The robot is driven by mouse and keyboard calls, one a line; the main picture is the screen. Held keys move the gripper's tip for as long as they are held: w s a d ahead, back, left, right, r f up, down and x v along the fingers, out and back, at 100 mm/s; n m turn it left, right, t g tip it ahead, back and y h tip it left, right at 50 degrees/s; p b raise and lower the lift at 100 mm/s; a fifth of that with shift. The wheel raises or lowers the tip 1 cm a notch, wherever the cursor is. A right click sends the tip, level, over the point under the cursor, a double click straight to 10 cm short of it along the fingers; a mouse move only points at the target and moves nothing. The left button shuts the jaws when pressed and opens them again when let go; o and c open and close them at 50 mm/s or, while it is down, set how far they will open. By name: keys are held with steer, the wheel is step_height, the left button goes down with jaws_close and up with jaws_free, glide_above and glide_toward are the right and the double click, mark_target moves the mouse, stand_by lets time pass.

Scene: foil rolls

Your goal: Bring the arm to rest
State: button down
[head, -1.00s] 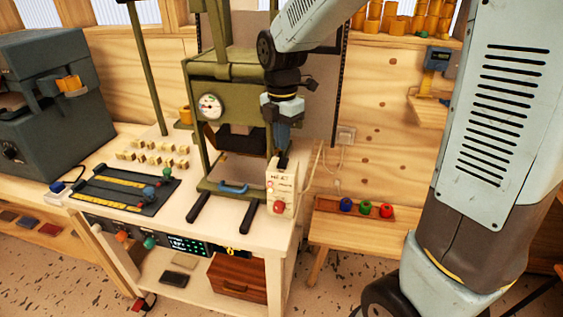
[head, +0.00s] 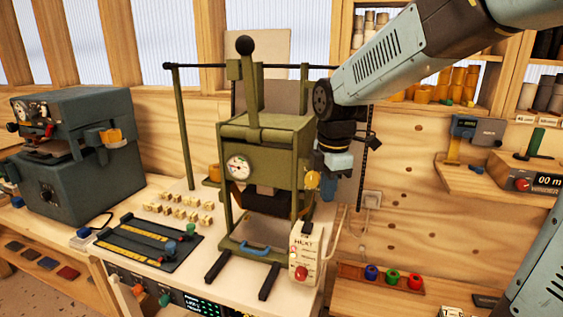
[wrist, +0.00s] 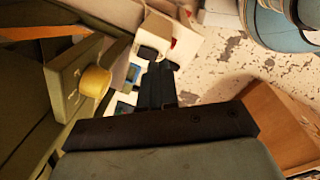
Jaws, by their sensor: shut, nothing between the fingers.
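My gripper (head: 328,188) hangs pointing down beside the right side of the olive-green press (head: 262,150), above the white heat control box (head: 304,255). Its fingers are together and hold nothing. My arm reaches in from the upper right of the head view. In the wrist view my dark gripper (wrist: 157,85) shows shut, with a round yellow knob (wrist: 95,82) to its left. The fingertips are small and partly hard to make out in the head view.
A blue-handled plate (head: 250,248) lies at the press's foot. A black tray with yellow strips (head: 150,242) and several small blocks lie left of it. A dark machine (head: 75,150) stands far left. A wooden tray with coloured spools (head: 350,270) is at right, below wall shelves.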

steer(key=s+d+r+m+t, duration=0.2)
steer(key=s+d+m, duration=0.4)
steer(key=m, duration=0.4)
steer(key=s+d+r+m+t, duration=0.2)
steer(key=s+d+m, duration=0.3)
steer(key=s+m, duration=0.3)
steer(key=shift+s+d+r+m, duration=0.35)
steer(key=shift+r+m, duration=0.5)
steer(key=shift+m, duration=0.65)
